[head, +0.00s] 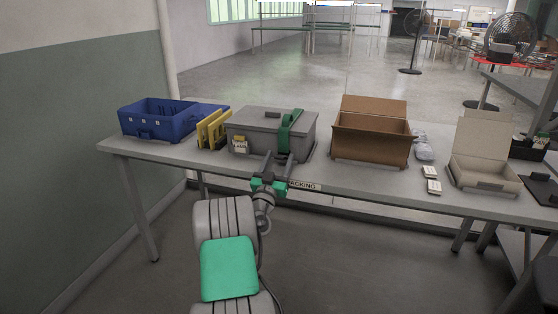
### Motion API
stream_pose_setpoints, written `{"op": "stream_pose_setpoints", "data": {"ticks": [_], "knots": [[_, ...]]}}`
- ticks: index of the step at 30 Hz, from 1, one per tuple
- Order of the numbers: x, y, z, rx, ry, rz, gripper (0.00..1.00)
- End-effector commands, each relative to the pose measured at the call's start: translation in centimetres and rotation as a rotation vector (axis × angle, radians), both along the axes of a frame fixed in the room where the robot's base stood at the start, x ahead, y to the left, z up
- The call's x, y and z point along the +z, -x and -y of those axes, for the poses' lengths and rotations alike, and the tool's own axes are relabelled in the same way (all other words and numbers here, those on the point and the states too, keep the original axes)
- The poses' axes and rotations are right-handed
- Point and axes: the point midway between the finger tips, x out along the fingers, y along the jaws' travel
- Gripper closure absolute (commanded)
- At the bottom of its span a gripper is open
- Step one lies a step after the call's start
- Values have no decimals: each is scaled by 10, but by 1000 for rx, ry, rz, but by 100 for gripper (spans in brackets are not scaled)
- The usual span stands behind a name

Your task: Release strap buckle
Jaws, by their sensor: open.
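A green strap (286,122) runs over the lid of a grey case (247,122) and down its front face, toward the right of the case. The case stands on the grey table (390,177). My gripper (279,157) is in front of the case at the strap's lower end, with its fingers reaching toward the case front. It is open. The buckle itself cannot be made out; my gripper covers the lower part of the strap. I cannot tell whether the fingers touch the strap.
Left of the case are yellow upright pieces (213,130) and a blue crate (158,120). To the right stand an open brown carton (370,146) and an open beige box (484,172). Small white boxes (433,187) lie between these two. The table's front edge carries a "PACKING" label.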

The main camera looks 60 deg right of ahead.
Motion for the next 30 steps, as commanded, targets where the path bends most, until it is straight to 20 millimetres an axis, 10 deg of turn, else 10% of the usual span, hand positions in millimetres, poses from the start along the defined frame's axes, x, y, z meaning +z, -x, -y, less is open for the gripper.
{"op": "stream_pose_setpoints", "data": {"ticks": [15,30], "knots": [[-30,10,-69,1,0,0,42],[-25,-13,-89,-20,-164,64,42]]}}
